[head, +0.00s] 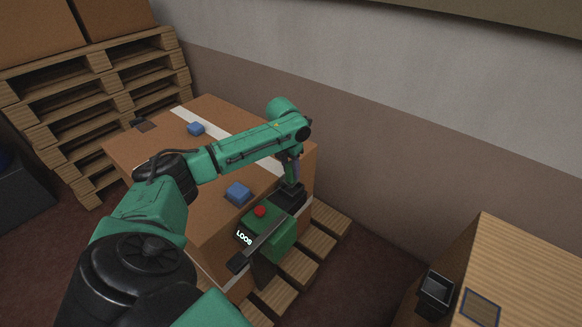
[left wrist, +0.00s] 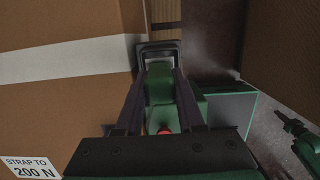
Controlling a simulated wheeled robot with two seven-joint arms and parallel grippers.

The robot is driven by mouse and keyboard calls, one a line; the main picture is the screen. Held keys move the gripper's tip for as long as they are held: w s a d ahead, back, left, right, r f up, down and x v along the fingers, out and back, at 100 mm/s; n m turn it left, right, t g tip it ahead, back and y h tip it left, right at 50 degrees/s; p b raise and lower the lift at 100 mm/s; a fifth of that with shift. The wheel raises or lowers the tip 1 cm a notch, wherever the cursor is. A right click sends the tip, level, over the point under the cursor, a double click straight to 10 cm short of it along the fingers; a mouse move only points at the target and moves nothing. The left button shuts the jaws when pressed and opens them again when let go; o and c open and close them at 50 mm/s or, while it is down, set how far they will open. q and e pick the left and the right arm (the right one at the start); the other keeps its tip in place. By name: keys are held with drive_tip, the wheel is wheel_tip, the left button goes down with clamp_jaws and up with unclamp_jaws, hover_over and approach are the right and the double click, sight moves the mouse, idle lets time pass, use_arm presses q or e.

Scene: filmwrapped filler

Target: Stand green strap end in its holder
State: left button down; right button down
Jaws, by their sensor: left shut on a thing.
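My left gripper (head: 291,182) reaches down at the right end of the carton. My right gripper is not clearly seen.
A green device (head: 275,246) with a red button and a lit display sits beside the carton (head: 215,225). Blue blocks (head: 238,193) (head: 196,129) lie on the carton. Stacked pallets (head: 90,105) stand left. A blue-grey square (head: 480,308) marks the right-hand surface (head: 535,280).

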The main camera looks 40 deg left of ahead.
sight(291, 178)
use_arm(q)
drive_tip(key=shift+f, duration=1.95)
drive_tip(key=shift+f, duration=0.1)
drive_tip(key=c, duration=0.5)
unclamp_jaws()
drive_tip(key=r, duration=0.4)
drive_tip(key=s+r, duration=0.1)
drive_tip(key=r, duration=0.3)
drive_tip(key=s+r, duration=0.1)
drive_tip(key=r, duration=0.3)
drive_tip(key=shift+r, duration=0.1)
drive_tip(key=shift+w, duration=0.1)
